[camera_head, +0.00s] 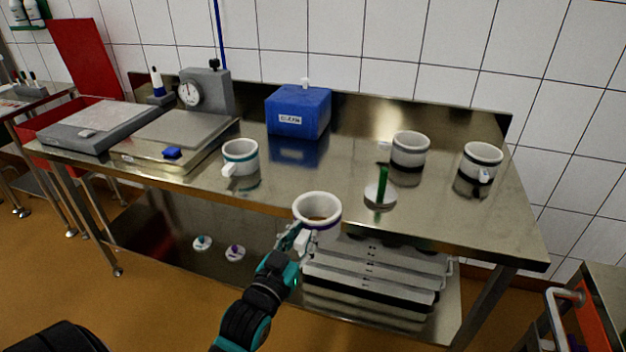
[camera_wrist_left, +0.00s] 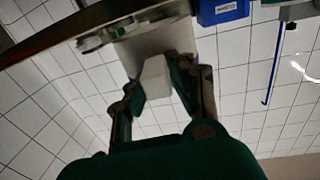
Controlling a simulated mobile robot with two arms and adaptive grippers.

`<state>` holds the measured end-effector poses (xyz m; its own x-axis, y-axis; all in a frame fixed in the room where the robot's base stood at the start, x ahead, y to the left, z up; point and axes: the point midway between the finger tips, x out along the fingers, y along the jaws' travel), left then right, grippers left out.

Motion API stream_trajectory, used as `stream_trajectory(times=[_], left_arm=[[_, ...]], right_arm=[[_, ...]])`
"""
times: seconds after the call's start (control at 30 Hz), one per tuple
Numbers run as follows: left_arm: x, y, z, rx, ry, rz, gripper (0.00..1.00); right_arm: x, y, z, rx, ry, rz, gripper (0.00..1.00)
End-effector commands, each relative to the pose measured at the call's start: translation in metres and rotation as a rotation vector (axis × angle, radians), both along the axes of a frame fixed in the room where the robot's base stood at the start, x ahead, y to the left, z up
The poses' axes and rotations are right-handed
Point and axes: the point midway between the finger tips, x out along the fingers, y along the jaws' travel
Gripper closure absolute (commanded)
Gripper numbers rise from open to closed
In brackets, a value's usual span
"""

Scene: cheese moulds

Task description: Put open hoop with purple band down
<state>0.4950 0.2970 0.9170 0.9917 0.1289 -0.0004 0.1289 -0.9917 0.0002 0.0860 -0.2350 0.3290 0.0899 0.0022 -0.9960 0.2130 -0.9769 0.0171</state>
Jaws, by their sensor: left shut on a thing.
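The white hoop with the purple band (camera_head: 318,204) is in front of the table's front edge in the head view. Its top rim faces up, and a brownish patch shows inside it. My left gripper (camera_head: 297,240) is shut on its white handle. In the left wrist view the white handle (camera_wrist_left: 155,78) sits between the fingers of my left gripper (camera_wrist_left: 158,85), with part of the hoop's wall behind it. The fingers hide part of the handle. My right gripper does not show.
The steel table (camera_head: 290,180) has clear room in the middle. A teal-banded hoop (camera_head: 240,157), a blue box (camera_head: 298,112), a white disc with a green handle (camera_head: 380,194) and two dark-banded hoops (camera_head: 410,150), (camera_head: 482,162) stand on it. Scales stand at the left.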

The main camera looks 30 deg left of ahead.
Motion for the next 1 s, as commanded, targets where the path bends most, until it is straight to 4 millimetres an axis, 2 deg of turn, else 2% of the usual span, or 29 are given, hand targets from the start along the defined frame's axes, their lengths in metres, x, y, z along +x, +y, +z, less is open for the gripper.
stream_trajectory(times=[0.03, 0.1, 0.2, 0.3, 0.63, 0.73, 0.87, 1.0], left_arm=[[0.014, 0.017, 0.006, 0.002, -0.010, 0.024, 1.00], [0.028, 0.036, 0.012, 0.000, -0.008, 0.052, 1.00], [0.041, 0.056, 0.021, 0.001, -0.006, 0.084, 1.00], [0.048, 0.068, 0.025, -0.001, -0.002, 0.102, 1.00], [0.050, 0.071, 0.027, -0.001, 0.000, 0.107, 1.00], [0.056, 0.073, 0.027, 0.000, -0.001, 0.107, 1.00], [0.079, 0.084, 0.025, 0.000, -0.001, 0.107, 1.00], [0.114, 0.098, 0.022, 0.001, -0.001, 0.108, 1.00]], right_arm=[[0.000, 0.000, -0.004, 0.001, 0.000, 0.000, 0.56], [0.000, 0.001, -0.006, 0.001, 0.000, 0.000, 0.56], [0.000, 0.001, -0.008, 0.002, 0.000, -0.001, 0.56], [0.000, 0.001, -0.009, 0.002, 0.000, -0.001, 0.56], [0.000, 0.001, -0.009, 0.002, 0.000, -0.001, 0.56], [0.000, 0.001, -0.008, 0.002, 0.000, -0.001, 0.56], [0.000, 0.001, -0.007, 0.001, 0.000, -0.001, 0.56], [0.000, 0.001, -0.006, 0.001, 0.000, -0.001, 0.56]])
